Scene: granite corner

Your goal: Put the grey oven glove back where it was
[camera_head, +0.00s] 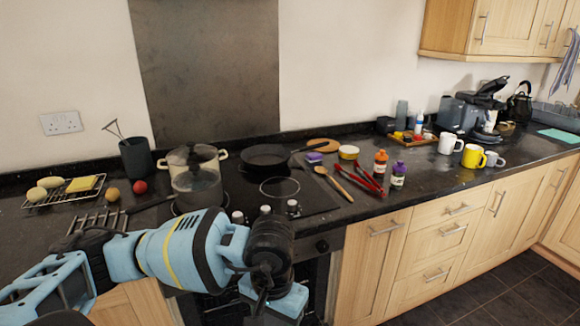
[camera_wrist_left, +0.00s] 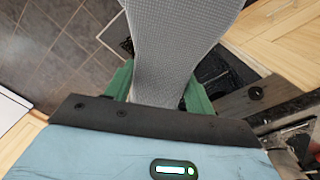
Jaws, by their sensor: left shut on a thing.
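The grey oven glove (camera_wrist_left: 178,45) fills the top middle of the left wrist view, a textured grey cloth. My left gripper (camera_wrist_left: 158,90) is shut on it, with a green finger on each side of the cloth. In the head view my blue left arm reaches across in front of the cooker. The glove and the fingertips cannot be made out there. A grey metal bar (camera_wrist_left: 265,97) beside a dark opening is at the right of the wrist view, apart from the glove. My right gripper is not in view.
Wooden cupboards and drawers (camera_head: 443,232) are below. The dark tiled floor (camera_head: 510,287) is clear.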

